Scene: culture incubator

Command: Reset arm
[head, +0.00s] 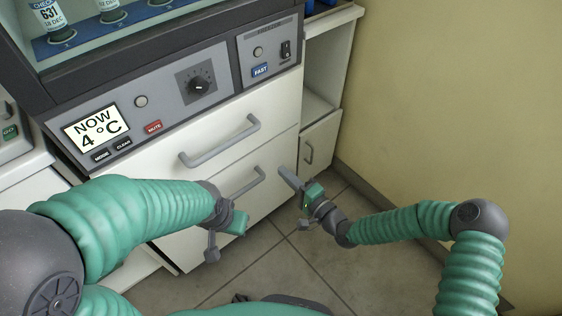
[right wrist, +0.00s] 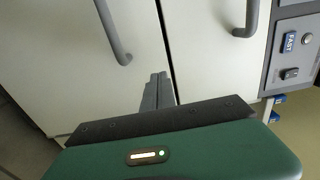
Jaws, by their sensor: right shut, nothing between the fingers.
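My right gripper (head: 291,181) is in front of the white drawer cabinet, near its right edge, with nothing in it. In the right wrist view its fingers (right wrist: 158,90) are closed together, with the cabinet front beyond them.
The upper drawer handle (head: 220,143) and the lower drawer handle (head: 235,192) stick out close to my grippers. Both drawers look shut. A side cabinet (head: 320,145) with an open shelf stands to the right. A yellow wall (head: 450,100) bounds the right. The tiled floor (head: 300,262) is clear.

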